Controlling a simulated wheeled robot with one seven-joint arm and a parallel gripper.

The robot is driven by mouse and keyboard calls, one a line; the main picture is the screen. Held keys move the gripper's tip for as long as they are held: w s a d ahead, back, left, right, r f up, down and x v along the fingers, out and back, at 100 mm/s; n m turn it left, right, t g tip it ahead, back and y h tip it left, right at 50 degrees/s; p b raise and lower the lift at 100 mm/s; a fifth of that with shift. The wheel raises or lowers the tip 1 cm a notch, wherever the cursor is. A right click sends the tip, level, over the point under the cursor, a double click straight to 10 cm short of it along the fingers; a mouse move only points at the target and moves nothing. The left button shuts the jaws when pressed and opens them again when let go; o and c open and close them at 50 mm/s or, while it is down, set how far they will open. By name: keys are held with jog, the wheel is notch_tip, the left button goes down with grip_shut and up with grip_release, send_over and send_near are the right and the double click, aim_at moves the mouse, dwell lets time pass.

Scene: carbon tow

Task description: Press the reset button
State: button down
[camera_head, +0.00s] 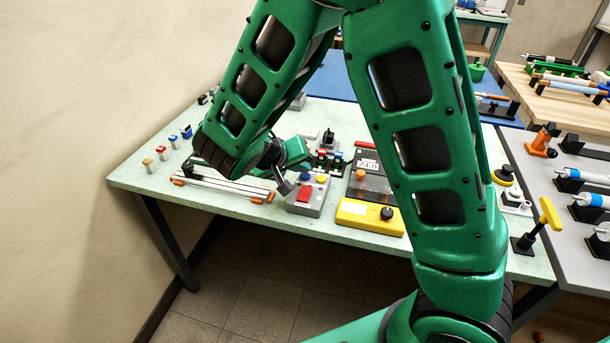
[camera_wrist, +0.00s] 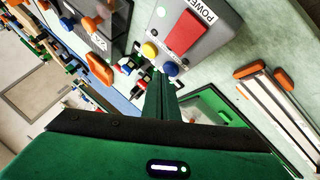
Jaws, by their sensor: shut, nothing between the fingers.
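A grey control box (camera_head: 309,196) stands near the front edge of the pale green table. It carries a red rocker switch (camera_head: 304,194), a blue button (camera_head: 305,176) and a yellow button (camera_head: 321,178). The wrist view shows the red switch (camera_wrist: 184,33) beside the word POWER, with the blue button (camera_wrist: 170,68) and yellow button (camera_wrist: 149,50) near the fingers. I can read no reset label. My gripper (camera_wrist: 158,78) is shut and empty, its tip by the two buttons. In the head view my gripper (camera_head: 287,187) is at the box's left side; contact cannot be told.
A yellow box with a black knob (camera_head: 370,216) and a dark panel with an orange knob (camera_head: 369,181) stand right of the control box. Pale rails with orange ends (camera_head: 228,185) lie to the left. Small coloured connectors (camera_head: 327,160) stand behind.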

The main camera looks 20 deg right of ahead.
aim_at(303, 177)
jog(key=shift+f, duration=0.4)
dwell(0.8)
jog(key=shift+r, duration=0.85)
jog(key=shift+r, duration=2.55)
